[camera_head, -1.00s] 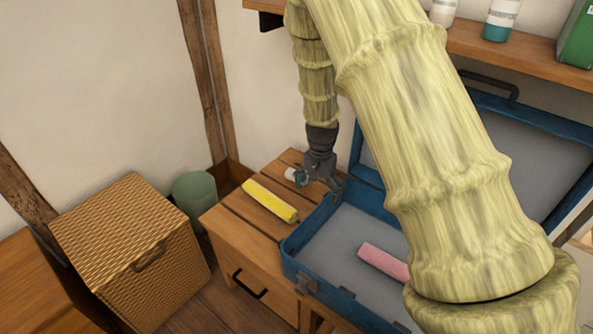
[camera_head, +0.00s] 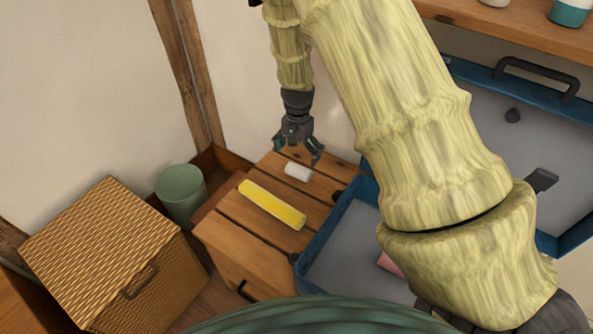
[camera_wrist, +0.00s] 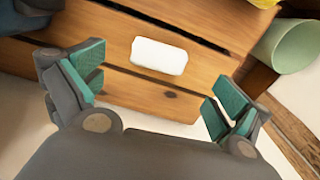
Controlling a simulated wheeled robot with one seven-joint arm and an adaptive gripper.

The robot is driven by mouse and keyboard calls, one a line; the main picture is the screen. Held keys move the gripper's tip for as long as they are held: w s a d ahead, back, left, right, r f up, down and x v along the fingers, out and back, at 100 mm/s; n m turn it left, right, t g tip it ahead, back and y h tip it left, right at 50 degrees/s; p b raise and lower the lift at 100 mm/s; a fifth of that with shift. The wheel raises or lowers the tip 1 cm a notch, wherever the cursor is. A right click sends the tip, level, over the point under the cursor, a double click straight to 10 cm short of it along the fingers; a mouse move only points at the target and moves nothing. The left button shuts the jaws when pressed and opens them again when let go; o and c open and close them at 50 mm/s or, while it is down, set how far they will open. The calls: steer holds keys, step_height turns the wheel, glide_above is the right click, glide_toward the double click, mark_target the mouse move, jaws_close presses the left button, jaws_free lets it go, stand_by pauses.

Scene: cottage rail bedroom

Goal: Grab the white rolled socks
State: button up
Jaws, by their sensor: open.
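The white rolled socks (camera_head: 298,171) lie on the slatted wooden top of a small cabinet, near its back, behind a yellow roll. In the wrist view the socks (camera_wrist: 159,56) are a white rounded block on the planks, ahead of and between my open fingers. My gripper (camera_head: 299,155) hangs above and just behind the socks in the head view. In the wrist view its green-padded fingers (camera_wrist: 150,92) are wide apart with nothing between them. The socks are fully visible and apart from the fingers.
The yellow roll (camera_head: 272,205) lies on the cabinet top (camera_head: 235,230) in front of the socks. An open blue suitcase (camera_head: 335,222) stands at the right, with a pink item (camera_head: 389,263) inside. A green bin (camera_head: 181,195) and a wicker basket (camera_head: 98,240) stand at the left.

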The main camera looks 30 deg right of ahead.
mark_target(298, 167)
steer(key=shift+w+d+f+b, duration=0.1)
steer(key=shift+f+b, duration=0.2)
steer(key=shift+f, duration=1.85)
steer(key=shift+d+f+b, duration=0.1)
steer(key=shift+f+b, duration=0.15)
steer(key=shift+f, duration=1.9)
steer(key=c, duration=1.1)
